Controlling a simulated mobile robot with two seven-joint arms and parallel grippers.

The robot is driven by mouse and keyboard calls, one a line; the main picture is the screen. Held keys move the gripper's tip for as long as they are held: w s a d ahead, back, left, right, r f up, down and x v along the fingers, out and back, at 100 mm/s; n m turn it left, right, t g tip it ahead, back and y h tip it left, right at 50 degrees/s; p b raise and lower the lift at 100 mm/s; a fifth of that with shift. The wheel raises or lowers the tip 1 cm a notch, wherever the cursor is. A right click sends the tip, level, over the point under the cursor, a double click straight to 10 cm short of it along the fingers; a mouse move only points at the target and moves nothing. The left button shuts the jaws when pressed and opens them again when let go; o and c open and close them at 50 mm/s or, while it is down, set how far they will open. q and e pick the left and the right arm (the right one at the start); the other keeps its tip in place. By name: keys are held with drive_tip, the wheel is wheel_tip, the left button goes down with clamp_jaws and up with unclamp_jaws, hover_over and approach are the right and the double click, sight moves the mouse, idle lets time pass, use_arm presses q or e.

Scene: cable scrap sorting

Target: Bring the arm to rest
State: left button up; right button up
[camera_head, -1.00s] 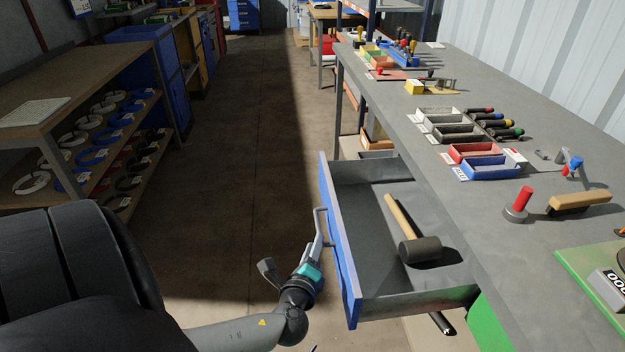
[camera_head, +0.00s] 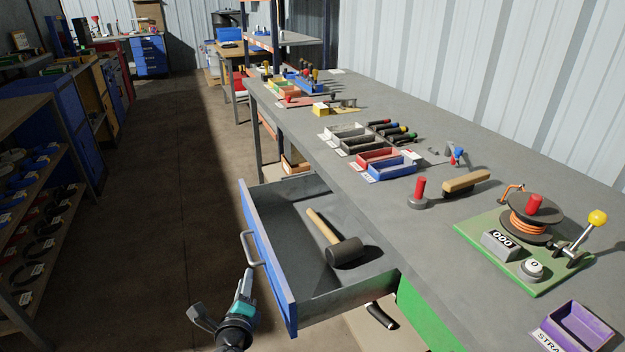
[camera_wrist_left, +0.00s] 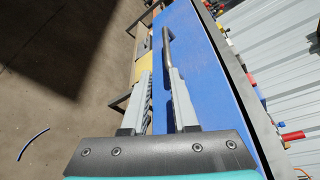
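My left gripper (camera_head: 221,292) is at the bottom left of the head view, below the grey handle (camera_head: 250,248) of the open drawer. Its two fingers are spread apart with nothing held between them. In the left wrist view the open fingers (camera_wrist_left: 159,74) point along the blue drawer front (camera_wrist_left: 205,75), and the handle (camera_wrist_left: 167,48) shows beyond them. Whether a finger touches the handle is unclear. The drawer (camera_head: 268,262) holds a mallet (camera_head: 343,251) with a wooden handle. My right gripper is not in view.
The grey workbench (camera_head: 440,240) carries coloured bins (camera_head: 390,170), a brush (camera_head: 466,182), a green board (camera_head: 490,262) with an orange cable spool, and a purple tray (camera_head: 580,327). A shelf rack (camera_head: 40,200) stands left. The floor aisle (camera_head: 175,170) is clear.

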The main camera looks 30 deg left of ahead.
use_arm(q)
drive_tip(key=s+d+f+n+g+h, duration=0.1)
drive_tip(key=s+f+n+g, duration=0.1)
drive_tip(key=s+f, duration=0.35)
drive_tip(key=s+d+f+n+g+h, duration=0.1)
drive_tip(key=s+f+n+g, duration=0.15)
drive_tip(key=f, duration=0.65)
drive_tip(key=s+d+f+n+g+h, duration=0.1)
drive_tip(key=s+f+n+g, duration=0.1)
drive_tip(key=s+f, duration=0.35)
drive_tip(key=s+d+f+n+g+h, duration=0.2)
drive_tip(key=s+d+f+n, duration=0.2)
drive_tip(key=s, duration=0.5)
drive_tip(key=s+d+f+n+g+h, duration=0.2)
drive_tip(key=s+d+f+n, duration=0.3)
drive_tip(key=s+d+f, duration=0.3)
wheel_tip(320, 180, down, 2)
drive_tip(key=shift+s+g+h, duration=0.35)
drive_tip(key=shift+s+h, duration=0.05)
drive_tip(key=shift+s, duration=0.25)
